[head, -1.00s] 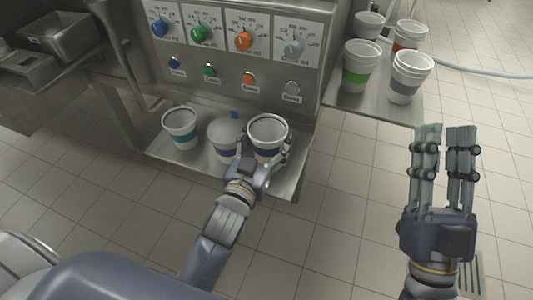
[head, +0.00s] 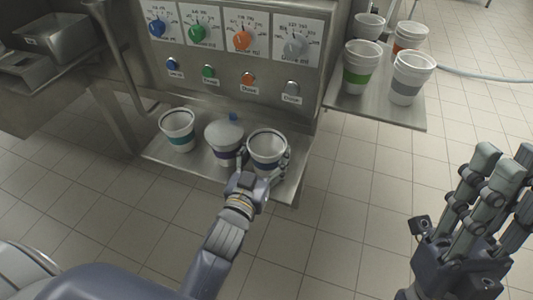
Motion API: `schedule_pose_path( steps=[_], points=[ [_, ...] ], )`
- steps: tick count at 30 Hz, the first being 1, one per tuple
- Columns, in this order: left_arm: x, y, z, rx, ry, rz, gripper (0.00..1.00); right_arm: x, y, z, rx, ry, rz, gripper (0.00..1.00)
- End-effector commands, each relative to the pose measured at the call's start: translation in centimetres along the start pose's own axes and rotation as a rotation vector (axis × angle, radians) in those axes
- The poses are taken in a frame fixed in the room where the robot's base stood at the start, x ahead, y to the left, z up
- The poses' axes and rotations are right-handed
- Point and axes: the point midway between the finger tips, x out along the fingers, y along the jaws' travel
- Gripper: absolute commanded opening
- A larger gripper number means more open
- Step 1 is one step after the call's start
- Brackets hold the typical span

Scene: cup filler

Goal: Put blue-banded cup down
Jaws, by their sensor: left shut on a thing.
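The blue-banded cup (head: 266,147) is white with a dark blue band and stands upright at the right end of the machine's metal shelf. A teal-banded cup (head: 178,130) stands farther left. My right gripper (head: 455,205) is at the lower right, empty, with its fingers spread, away from the cups.
The machine's front panel (head: 215,85) with dials and coloured buttons rises behind the cups. A side shelf (head: 385,112) at the upper right holds several stacked cups (head: 361,68). The metal shelf (head: 288,188) has a little bare room at its right edge. Tiled floor lies below.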

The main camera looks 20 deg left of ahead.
Motion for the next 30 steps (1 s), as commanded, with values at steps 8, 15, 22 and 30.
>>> schedule_pose_path(
  steps=[8, 15, 22, 30],
  points=[
    [0.0, 0.0, 0.3, 0.000, 0.000, 0.000, 0.57, -0.1, 0.0, -0.3, 0.000, 0.014, 0.000, 0.29],
    [0.0, 0.0, 0.3, 0.000, 0.000, 0.000, 0.75, -0.1, 0.0, -0.5, 0.001, 0.024, 0.000, 0.29],
    [0.0, 0.0, 0.2, 0.000, 0.000, 0.000, 0.75, -0.1, 0.0, -0.5, 0.001, 0.022, 0.000, 0.29],
    [-2.1, 0.0, 0.0, -0.002, -0.005, 0.000, 0.75, 0.3, 0.2, 2.0, -0.006, -0.101, 0.002, 0.29]
  ],
)
